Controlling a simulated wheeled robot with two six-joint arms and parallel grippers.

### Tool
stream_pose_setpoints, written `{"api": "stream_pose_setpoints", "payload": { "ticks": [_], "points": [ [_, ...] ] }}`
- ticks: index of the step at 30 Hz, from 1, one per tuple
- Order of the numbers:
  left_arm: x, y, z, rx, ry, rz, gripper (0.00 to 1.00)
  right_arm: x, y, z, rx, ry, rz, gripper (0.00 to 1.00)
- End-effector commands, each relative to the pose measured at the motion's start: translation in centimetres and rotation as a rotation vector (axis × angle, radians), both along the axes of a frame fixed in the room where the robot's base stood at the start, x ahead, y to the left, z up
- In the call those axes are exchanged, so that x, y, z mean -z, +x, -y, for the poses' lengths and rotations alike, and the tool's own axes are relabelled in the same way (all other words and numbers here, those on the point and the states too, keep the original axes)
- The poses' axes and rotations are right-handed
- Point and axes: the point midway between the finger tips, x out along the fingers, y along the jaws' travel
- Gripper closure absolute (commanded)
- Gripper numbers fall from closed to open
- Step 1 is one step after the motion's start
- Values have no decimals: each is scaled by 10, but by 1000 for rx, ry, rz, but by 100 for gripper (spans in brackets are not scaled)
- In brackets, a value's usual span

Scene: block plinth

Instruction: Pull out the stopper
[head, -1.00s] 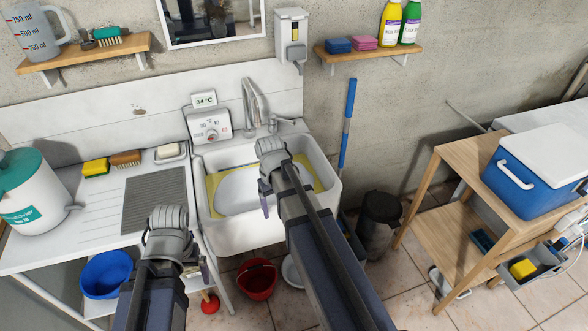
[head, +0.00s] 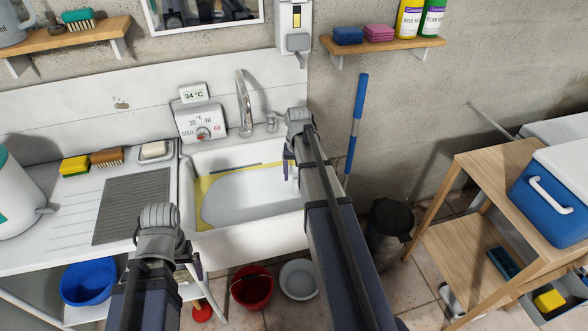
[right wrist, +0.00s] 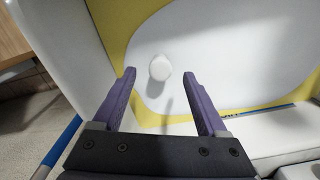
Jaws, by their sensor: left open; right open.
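The stopper (right wrist: 160,68) shows in the right wrist view as a small round white knob on the pale bottom of the sink. My right gripper (right wrist: 160,76) is open and empty; the stopper appears between its two purple fingertips, beyond them and apart from both. In the head view the right gripper (head: 289,165) hangs over the right part of the white sink (head: 250,247), and I cannot make out the stopper there. My left gripper (head: 193,264) is open and empty, low in front of the drainboard's right end.
The tap (head: 244,105) and a temperature panel (head: 201,122) stand behind the sink. A blue-handled pole (head: 357,120) leans on the wall to the right. A red bucket (head: 252,288) and a blue basin (head: 88,282) are below. A wooden shelf cart (head: 470,215) stands at right.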

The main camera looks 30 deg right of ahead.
Motion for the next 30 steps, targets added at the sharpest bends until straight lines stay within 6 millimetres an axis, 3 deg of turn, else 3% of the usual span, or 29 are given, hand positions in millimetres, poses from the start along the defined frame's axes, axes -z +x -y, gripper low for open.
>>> {"api": "stream_pose_setpoints", "payload": {
  "ticks": [11, 30],
  "points": [
    [9, 0, 0, 0, 0, 0, 4, 9, 0, 2, 7, 0, 1, 24],
    [78, 0, 0, 1, 0, 0, 4, 78, 0, 1, 7, 1, 1, 24]
  ]
}}
